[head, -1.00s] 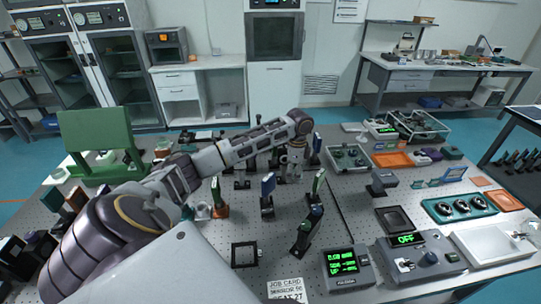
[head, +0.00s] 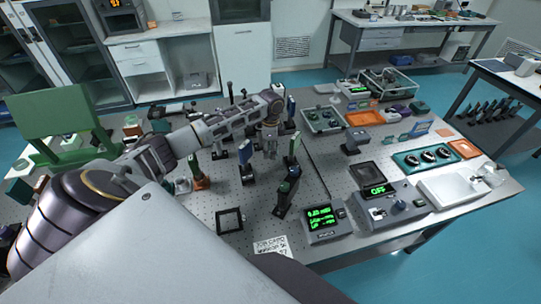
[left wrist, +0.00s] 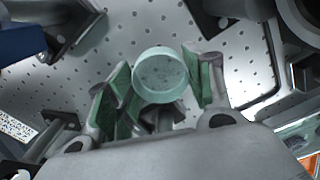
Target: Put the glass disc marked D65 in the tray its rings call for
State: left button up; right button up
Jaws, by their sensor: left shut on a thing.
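My left gripper (head: 268,152) is over the middle of the perforated optical table, among upright optics. In the left wrist view its green-padded fingers (left wrist: 163,88) are shut on a clear, pale green glass disc (left wrist: 160,72). Faint marks show on the disc's face, but I cannot read D65 or count rings. In the head view the disc is too small to make out. My right gripper is not in view.
Posts with a blue plate (head: 245,151) and a green plate (head: 294,146) stand close to the gripper.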

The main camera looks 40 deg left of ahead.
pick_arm(q)
jog(key=shift+f, duration=1.85)
jog(key=shift+f, duration=0.1)
jog(key=o, duration=1.1)
notch_tip(320, 180, up, 12)
jog(key=shift+r, duration=0.15)
jog(key=shift+o, duration=0.5)
